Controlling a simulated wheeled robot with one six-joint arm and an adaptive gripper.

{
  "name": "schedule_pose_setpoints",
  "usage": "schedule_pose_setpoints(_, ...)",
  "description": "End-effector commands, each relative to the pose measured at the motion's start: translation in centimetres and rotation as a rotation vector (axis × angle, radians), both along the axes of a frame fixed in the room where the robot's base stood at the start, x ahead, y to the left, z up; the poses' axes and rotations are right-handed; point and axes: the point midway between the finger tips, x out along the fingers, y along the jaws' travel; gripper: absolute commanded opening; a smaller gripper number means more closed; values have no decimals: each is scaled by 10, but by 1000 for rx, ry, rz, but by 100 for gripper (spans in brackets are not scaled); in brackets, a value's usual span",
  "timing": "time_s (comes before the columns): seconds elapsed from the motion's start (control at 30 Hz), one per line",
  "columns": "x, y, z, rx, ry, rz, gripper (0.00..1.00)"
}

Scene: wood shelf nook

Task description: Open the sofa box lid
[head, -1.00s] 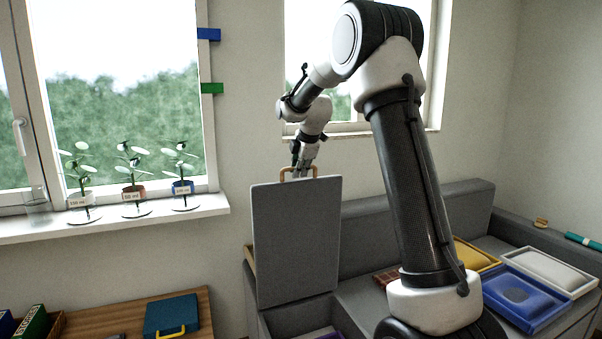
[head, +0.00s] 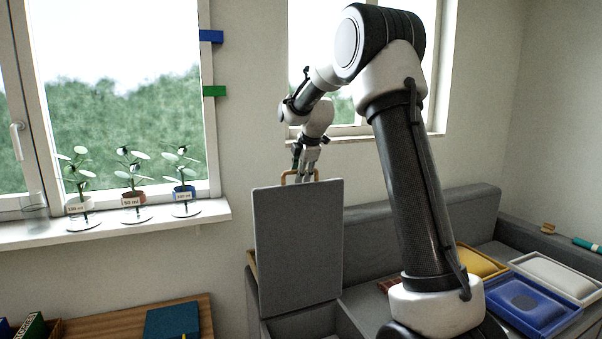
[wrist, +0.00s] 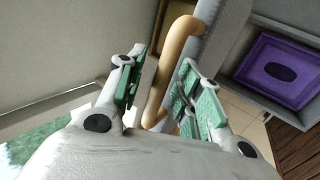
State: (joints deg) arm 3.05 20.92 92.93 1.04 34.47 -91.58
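The sofa box lid (head: 298,245) is a grey panel that stands raised, close to upright, at the left end of the grey sofa. A tan loop handle (head: 284,178) sits on its top edge. My gripper (head: 307,178) is at that top edge beside the handle. In the wrist view, the handle (wrist: 173,75) runs between the two green-padded fingers of my gripper (wrist: 163,95). The fingers are apart, with gaps visible around the handle. The open box (wrist: 245,85) shows beside the lid, with a purple tray (wrist: 280,71) inside.
Yellow (head: 478,262), blue (head: 530,303) and white (head: 555,275) trays lie on the sofa's right seat. Several potted plants (head: 133,188) stand on the windowsill at left. A wooden table (head: 105,325) with a teal case (head: 172,320) is at lower left.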

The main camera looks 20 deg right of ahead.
Motion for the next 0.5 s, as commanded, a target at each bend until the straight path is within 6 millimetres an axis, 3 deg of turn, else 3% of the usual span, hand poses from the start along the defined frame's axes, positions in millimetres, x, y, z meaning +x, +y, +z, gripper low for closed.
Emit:
schedule_pose_setpoints(0.27,-7,0,11,-1,-1,1,35)
schedule_pose_setpoints(0.5,-34,1,56,0,-4,0,35)
